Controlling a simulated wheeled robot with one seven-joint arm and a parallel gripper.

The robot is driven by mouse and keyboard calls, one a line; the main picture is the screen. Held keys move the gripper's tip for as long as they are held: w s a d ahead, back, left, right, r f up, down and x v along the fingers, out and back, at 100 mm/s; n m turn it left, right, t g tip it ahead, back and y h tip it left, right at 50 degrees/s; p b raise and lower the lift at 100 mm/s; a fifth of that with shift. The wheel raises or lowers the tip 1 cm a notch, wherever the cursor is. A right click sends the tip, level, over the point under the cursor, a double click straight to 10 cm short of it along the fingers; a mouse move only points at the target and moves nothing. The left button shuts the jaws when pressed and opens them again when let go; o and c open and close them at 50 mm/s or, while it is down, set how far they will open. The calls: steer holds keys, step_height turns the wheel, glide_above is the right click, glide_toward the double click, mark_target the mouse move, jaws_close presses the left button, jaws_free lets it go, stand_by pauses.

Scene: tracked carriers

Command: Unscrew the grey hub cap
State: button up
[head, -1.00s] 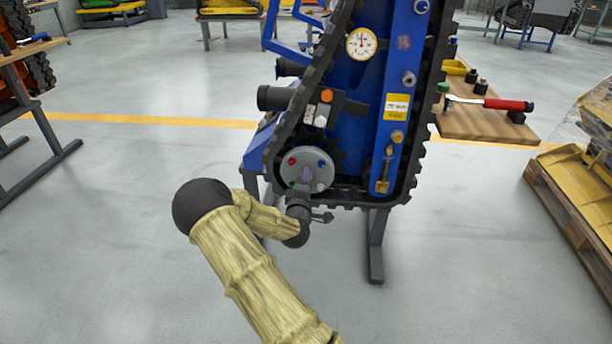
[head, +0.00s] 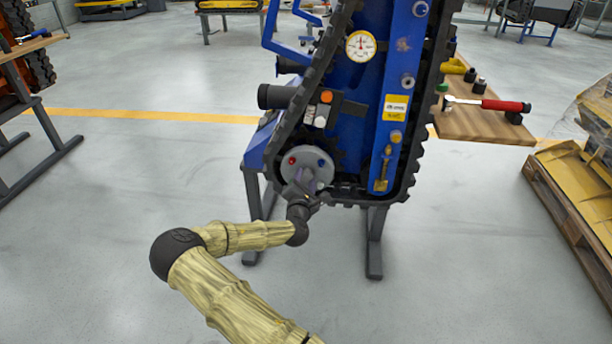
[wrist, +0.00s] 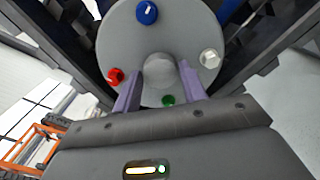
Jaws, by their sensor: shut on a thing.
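The grey hub cap (wrist: 160,67) is a small round knob at the centre of a grey wheel disc (wrist: 190,28). The disc carries red (wrist: 115,76), blue (wrist: 147,12), white (wrist: 210,58) and green (wrist: 168,100) bolts around the cap. My gripper (wrist: 159,74) is shut on the cap, with one purple finger on each side of it. In the head view, my gripper (head: 305,182) reaches up to the disc (head: 314,157) from below, and the fingers largely hide the cap.
The disc sits low on a blue carrier (head: 352,135) with a black track around it. A gauge (head: 361,46) and a yellow label (head: 395,108) are higher up. A wooden bench (head: 470,125) holds a red-handled tool (head: 490,104). A pallet (head: 575,220) stands at right.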

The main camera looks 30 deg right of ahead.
steer(key=n, duration=0.4)
steer(key=shift+f, duration=0.1)
steer(key=n, duration=0.4)
steer(key=o, duration=0.7)
